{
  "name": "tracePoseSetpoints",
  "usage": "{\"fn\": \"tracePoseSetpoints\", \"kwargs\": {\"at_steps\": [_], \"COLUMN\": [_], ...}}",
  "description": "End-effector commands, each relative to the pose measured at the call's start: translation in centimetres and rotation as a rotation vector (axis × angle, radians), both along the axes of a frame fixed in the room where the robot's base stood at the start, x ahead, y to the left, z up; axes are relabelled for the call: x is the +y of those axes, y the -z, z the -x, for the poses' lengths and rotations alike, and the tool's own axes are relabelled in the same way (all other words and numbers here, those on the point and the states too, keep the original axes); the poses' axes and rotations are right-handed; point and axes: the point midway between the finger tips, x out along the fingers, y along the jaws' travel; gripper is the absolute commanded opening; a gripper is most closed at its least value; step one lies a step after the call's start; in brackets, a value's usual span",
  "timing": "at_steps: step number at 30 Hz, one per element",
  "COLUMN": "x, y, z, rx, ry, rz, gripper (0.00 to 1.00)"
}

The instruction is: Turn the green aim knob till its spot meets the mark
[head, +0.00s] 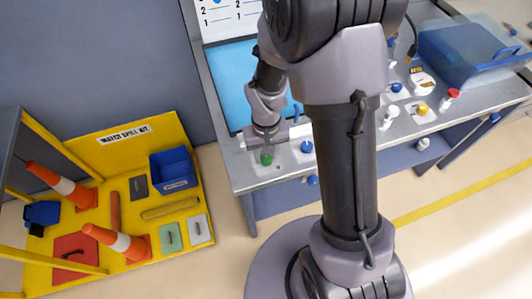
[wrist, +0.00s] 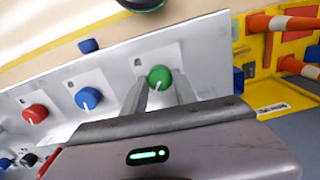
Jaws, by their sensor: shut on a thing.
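The green aim knob (wrist: 159,77) sits on a pale plate on the bench's front panel, with a light pointer line on its face. My gripper (wrist: 160,84) has one finger on each side of the knob and is shut on it. In the head view the green knob (head: 266,159) shows just below my gripper (head: 266,147) at the bench's front left corner. A small dark square shows on the plate beside the knob in the wrist view; I cannot tell whether the pointer lines up with any mark.
A blue knob (wrist: 87,97) and a red knob (wrist: 35,114) sit along the same panel. A yellow spill-kit stand (head: 185,238) with cones is left of the bench. A blue bin (head: 465,55) stands at the far right. My arm hides the bench's middle.

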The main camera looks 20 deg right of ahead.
Motion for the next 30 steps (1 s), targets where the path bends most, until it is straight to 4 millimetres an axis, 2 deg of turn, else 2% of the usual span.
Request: {"fn": "tracePoseSetpoints", "kwargs": {"at_steps": [6, 7, 10, 18, 21, 23, 25, 30], "x": [0.0, 0.0, 0.0, 0.0, 0.0, 0.0, 0.0, 0.0], "y": [0.0, 0.0, 0.0, 0.0, -0.8, -1.9, -3.9, -9.8], "z": [0.0, 0.0, 0.0, 0.0, 0.0, -0.1, -0.1, -0.2], "rx": [-0.001, -0.001, -0.001, 0.000, -0.001, -0.003, -0.005, -0.007], "ry": [-0.001, -0.001, -0.001, -0.001, -0.001, -0.001, -0.001, -0.001], "rz": [0.000, 0.000, 0.000, 0.000, 0.000, 0.000, 0.000, -0.001], "gripper": [0.00, 0.38, 0.56, 0.56, 0.56, 0.56, 0.56, 0.56]}}
